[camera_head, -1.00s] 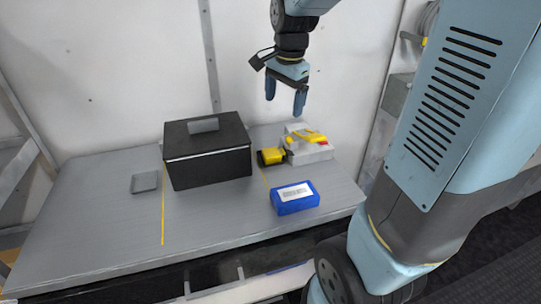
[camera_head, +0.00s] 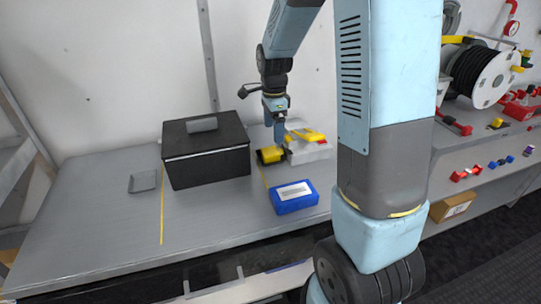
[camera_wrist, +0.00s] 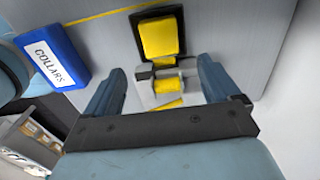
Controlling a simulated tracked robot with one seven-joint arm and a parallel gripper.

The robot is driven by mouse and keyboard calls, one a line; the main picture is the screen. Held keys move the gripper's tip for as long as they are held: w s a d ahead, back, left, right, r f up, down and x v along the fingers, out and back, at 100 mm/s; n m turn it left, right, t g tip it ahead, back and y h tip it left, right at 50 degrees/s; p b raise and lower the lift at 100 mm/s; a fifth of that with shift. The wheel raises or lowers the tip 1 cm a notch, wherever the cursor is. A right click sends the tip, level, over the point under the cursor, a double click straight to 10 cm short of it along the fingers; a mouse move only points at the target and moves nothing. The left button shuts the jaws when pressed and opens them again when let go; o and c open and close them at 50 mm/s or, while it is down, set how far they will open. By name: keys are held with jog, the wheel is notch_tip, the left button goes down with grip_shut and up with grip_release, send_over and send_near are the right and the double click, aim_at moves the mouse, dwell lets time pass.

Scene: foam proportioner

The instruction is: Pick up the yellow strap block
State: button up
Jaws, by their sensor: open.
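A yellow-and-black block (camera_head: 270,155) lies on the bench right of the black case. In the wrist view this yellow block (camera_wrist: 160,38) shows beyond my fingertips. Beside it stands a light grey unit (camera_head: 312,152) with a yellow piece (camera_head: 306,135) on top. In the wrist view part of the grey unit (camera_wrist: 146,73) shows between my fingers. I cannot tell for sure which yellow piece is the strap block. My gripper (camera_head: 279,138) points down over this spot, open and empty; it also shows in the wrist view (camera_wrist: 162,75).
A black case (camera_head: 207,155) stands left of the yellow block. A blue box (camera_head: 294,197), labelled COLLARS in the wrist view (camera_wrist: 52,55), lies in front. A small grey tray (camera_head: 144,182) lies at left. The bench's front left is clear. A hose reel (camera_head: 485,78) stands at right.

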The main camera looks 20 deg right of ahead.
aim_at(272, 151)
jog(key=shift+w+a+f, duration=0.1)
jog(key=shift+a+f, duration=0.05)
jog(key=shift+f, duration=1.85)
jog(key=shift+a+f, duration=0.1)
jog(key=shift+f, duration=1.85)
jog(key=shift+c, duration=0.4)
jog(key=c, duration=1.1)
jog(key=shift+r, duration=0.1)
